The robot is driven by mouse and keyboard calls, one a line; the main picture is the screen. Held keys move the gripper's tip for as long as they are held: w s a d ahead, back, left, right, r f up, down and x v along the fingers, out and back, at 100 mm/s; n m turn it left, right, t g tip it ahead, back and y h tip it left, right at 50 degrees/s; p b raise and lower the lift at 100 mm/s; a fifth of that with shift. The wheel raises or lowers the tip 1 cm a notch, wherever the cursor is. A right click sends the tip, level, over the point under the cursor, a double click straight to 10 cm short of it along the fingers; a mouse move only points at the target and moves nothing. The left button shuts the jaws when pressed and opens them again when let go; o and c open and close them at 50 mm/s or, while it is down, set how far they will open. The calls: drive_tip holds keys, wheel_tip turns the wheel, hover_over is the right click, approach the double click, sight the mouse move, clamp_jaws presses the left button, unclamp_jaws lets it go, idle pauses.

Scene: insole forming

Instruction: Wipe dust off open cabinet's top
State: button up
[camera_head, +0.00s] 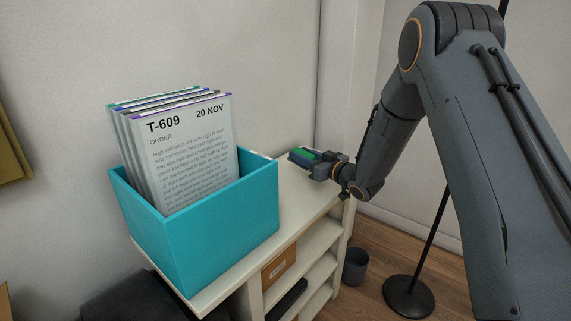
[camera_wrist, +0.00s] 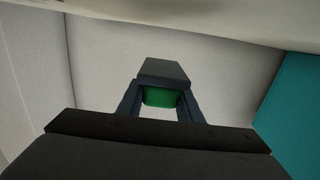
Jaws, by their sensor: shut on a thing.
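The open cabinet's cream top (camera_head: 291,205) runs from the lower middle to the far right end in the head view. My gripper (camera_head: 317,162) is over the far end of this top, shut on a green block (camera_head: 305,154). In the wrist view the green block (camera_wrist: 160,97) shows between the dark fingers of my gripper (camera_wrist: 160,104), with a dark piece beyond it. The block looks close to the top, but I cannot tell whether it touches. I cannot make out any dust.
A teal box (camera_head: 207,240) of upright order cards (camera_head: 190,155) takes up the near part of the top; its side also shows in the wrist view (camera_wrist: 293,115). A wall stands behind. A grey bin (camera_head: 356,267) and a black stand base (camera_head: 408,297) are on the floor.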

drive_tip(key=shift+r+p, duration=0.6)
drive_tip(key=shift+r, duration=0.65)
